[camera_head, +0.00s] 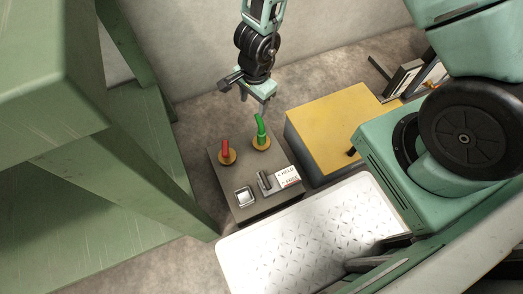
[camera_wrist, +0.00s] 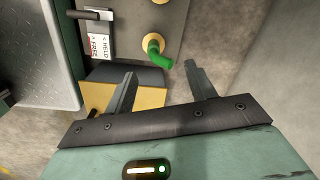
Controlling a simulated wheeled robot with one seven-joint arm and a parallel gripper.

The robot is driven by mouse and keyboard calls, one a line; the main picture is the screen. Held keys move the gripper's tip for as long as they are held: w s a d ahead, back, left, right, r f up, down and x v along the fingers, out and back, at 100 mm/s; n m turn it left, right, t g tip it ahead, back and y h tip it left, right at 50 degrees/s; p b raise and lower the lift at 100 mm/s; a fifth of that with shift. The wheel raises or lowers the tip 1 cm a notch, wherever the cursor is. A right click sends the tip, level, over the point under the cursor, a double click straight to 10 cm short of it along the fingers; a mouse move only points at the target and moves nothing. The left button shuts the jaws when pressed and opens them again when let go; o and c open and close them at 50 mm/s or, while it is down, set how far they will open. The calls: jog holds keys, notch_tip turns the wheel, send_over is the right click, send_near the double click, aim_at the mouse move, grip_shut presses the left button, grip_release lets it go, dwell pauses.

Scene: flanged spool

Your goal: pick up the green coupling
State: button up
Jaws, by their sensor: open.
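The green coupling (camera_head: 261,128) is a bent green piece standing in a round yellow-orange collar (camera_head: 261,143) on a grey box. In the wrist view the coupling (camera_wrist: 156,50) shows just beyond the fingertips, its bent end turned towards them. My gripper (camera_head: 245,96) is open and empty, above and a little behind the coupling in the head view. In the wrist view the fingers of my gripper (camera_wrist: 160,82) are spread apart, and neither touches the coupling.
The grey box (camera_head: 245,205) also carries a red piece (camera_head: 225,150) in a similar collar, a square button (camera_head: 244,197), a lever (camera_head: 264,182) and a HELD/FREE label (camera_head: 287,177). A yellow box (camera_head: 335,120) stands right; a white tray (camera_head: 310,235) lies in front. Green frame posts rise left.

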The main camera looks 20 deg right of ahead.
jog(key=m+b, duration=0.1)
send_over(261, 133)
notch_tip(261, 133, down, 5)
jog(key=shift+h, duration=0.3)
notch_tip(261, 133, down, 12)
jog(key=b, duration=1.1)
jog(key=shift+a+r, duration=0.1)
jog(key=shift+r, duration=0.05)
jog(key=f+b, duration=0.5)
jog(key=b, duration=0.1)
jog(key=shift+d+f, duration=0.1)
jog(key=shift+d, duration=0.1)
grip_shut()
